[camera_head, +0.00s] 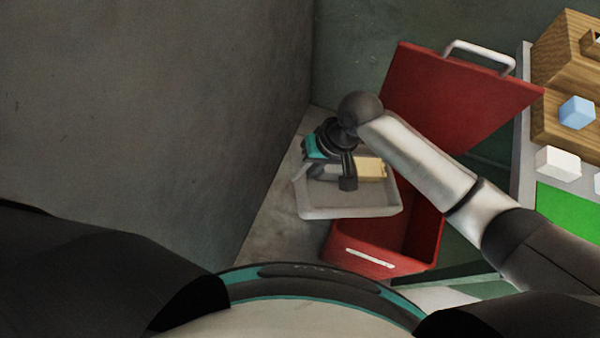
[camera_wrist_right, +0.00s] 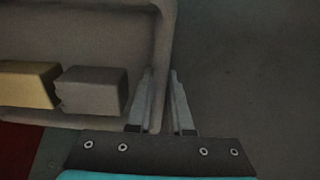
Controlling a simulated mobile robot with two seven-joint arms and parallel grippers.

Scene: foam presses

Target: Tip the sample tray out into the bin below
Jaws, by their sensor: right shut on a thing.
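The sample tray (camera_head: 348,212) is a pale grey, shallow tray, seen left of and partly overlapping the bin in the head view. A yellow block (camera_head: 371,168) and a grey block (camera_wrist_right: 93,90) lie in it; the yellow block also shows in the wrist view (camera_wrist_right: 27,84). My right gripper (camera_head: 301,171) is shut on the tray's rim, with a finger on each side of it in the wrist view (camera_wrist_right: 163,82). The red bin (camera_head: 362,262) stands below with its lid (camera_head: 440,95) open. My arm and the tray hide part of its opening. My left gripper is out of view.
A grey wall (camera_head: 160,110) rises close on the left. At right, a bench carries wooden boxes (camera_head: 570,55), a blue block (camera_head: 577,112), a white block (camera_head: 558,162) and a green mat (camera_head: 565,215). The raised lid stands behind my right forearm.

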